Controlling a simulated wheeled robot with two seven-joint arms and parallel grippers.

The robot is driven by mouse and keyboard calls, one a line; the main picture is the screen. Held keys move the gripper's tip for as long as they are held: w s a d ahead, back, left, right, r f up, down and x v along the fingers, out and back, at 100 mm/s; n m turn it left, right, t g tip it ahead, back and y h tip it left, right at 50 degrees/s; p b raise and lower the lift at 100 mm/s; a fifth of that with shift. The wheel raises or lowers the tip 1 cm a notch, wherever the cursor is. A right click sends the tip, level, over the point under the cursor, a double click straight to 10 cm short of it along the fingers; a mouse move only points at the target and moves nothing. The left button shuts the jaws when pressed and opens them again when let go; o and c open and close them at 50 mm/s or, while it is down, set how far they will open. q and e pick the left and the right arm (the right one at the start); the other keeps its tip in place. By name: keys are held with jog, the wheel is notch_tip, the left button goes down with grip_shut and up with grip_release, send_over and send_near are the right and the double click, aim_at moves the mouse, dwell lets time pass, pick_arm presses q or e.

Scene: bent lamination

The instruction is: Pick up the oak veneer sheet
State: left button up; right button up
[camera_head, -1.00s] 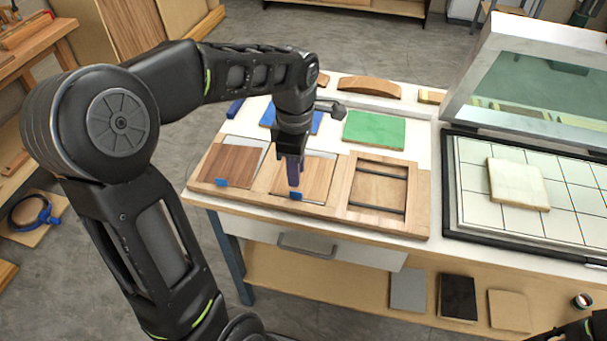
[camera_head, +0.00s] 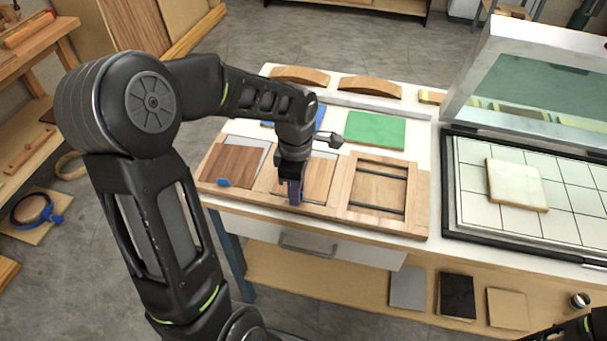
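A wooden tray (camera_head: 338,219) with three compartments lies along the table's front edge. The middle compartment holds a light brown wood sheet (camera_head: 319,180), which looks like the oak veneer. My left gripper (camera_head: 295,196) points down at this sheet's front edge, partly covering it. The fingers are seen side-on, so their opening and any contact are unclear. The blue tab at that edge is hidden behind them. The left compartment holds a darker reddish-brown sheet (camera_head: 232,163) with a blue tab (camera_head: 223,182).
A green sheet (camera_head: 375,130) and a partly hidden blue one (camera_head: 320,117) lie behind the tray. Curved wooden forms (camera_head: 370,87) stand at the back. On the right is an open-lidded press (camera_head: 535,80) with a pale block (camera_head: 517,185) on its gridded bed.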

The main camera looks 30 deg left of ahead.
dwell(0.5)
pick_arm(q)
grip_shut()
dwell(1.3)
